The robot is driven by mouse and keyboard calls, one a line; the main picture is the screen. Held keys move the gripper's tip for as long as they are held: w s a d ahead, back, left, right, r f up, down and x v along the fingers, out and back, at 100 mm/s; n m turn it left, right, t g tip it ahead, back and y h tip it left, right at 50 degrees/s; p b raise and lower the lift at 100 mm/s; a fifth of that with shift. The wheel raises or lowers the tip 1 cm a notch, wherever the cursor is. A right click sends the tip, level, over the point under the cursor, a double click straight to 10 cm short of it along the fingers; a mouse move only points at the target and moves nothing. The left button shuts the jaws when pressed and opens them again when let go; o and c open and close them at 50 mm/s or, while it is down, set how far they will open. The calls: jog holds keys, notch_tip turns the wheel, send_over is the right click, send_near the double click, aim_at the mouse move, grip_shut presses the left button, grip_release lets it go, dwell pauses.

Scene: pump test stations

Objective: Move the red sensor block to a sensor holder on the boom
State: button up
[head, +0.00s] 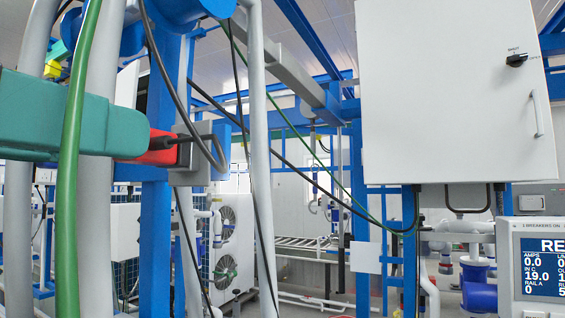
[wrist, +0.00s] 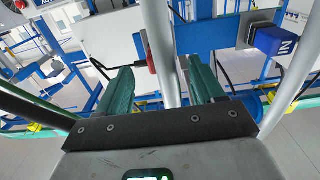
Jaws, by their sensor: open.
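The red sensor block (head: 162,150) shows in the head view just past the tip of my teal gripper (head: 128,134), against a grey bracket (head: 202,152) by a blue post. A black plug and cable come off its right side. In the wrist view the red block (wrist: 151,54) is small and partly hidden by a grey pipe; it lies ahead of my gripper (wrist: 161,72), within the gap between the two fingers. The fingers are apart and hold nothing. I cannot tell whether one finger touches the block. Which part is a free holder on the boom is unclear.
A green hose (head: 75,150) and thick grey pipes (head: 262,150) cross close to my arm. Thin black and green cables hang across the middle. A white cabinet (head: 455,90) and a display panel (head: 540,262) stand right.

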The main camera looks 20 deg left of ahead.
jog(key=s, duration=0.2)
jog(key=s+b, duration=0.1)
jog(key=s, duration=0.2)
jog(key=shift+s+a, duration=0.2)
jog(key=shift+s, duration=0.1)
dwell(0.4)
